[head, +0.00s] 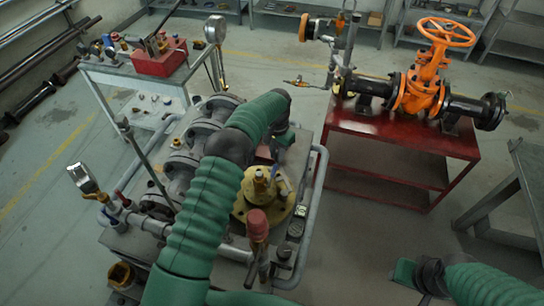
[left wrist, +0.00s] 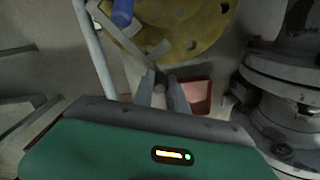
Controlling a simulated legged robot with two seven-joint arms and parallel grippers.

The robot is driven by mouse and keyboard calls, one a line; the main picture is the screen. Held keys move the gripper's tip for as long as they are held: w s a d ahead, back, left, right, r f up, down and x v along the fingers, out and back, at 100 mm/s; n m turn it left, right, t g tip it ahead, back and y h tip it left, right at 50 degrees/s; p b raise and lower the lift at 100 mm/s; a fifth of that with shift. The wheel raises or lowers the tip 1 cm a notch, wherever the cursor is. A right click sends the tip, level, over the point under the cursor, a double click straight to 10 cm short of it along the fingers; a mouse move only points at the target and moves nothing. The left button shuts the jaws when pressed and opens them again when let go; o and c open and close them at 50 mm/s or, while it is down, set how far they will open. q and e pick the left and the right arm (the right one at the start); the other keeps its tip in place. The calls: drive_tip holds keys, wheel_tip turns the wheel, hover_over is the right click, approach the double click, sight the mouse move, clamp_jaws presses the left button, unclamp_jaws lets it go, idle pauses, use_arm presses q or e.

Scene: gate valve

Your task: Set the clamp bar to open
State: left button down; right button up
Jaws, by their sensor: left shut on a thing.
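A grey bar (left wrist: 135,48), which looks like the clamp bar, lies across the rim of a yellow round flange (left wrist: 195,25) in the left wrist view. My left gripper (left wrist: 161,80) is shut on the bar's near end, its two fingers on either side of it. In the head view the yellow flange (head: 247,214) sits on the grey machine, and my left gripper (head: 284,140) is just beyond it, its fingers mostly hidden by my green arm. My right gripper (head: 404,272) is low at the right, its fingers not visible.
A blue handle (left wrist: 122,12) stands beside the bar. A red-topped upright fitting (head: 257,225) and a grey pipe rail (head: 315,190) are close to the flange. An orange gate valve (head: 424,88) stands on a red bench (head: 400,135). A cart (head: 135,78) carries a red box.

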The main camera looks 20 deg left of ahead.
use_arm(q)
drive_tip(key=shift+w+d+r, duration=0.1)
drive_tip(key=shift+w+r, duration=0.05)
drive_tip(key=shift+w, duration=0.1)
drive_tip(key=c, duration=1.5)
unclamp_jaws()
drive_tip(key=shift+c, duration=0.2)
drive_tip(key=shift+o, duration=1.1)
wheel_tip(320, 180, up, 16)
drive_tip(key=shift+r, duration=0.25)
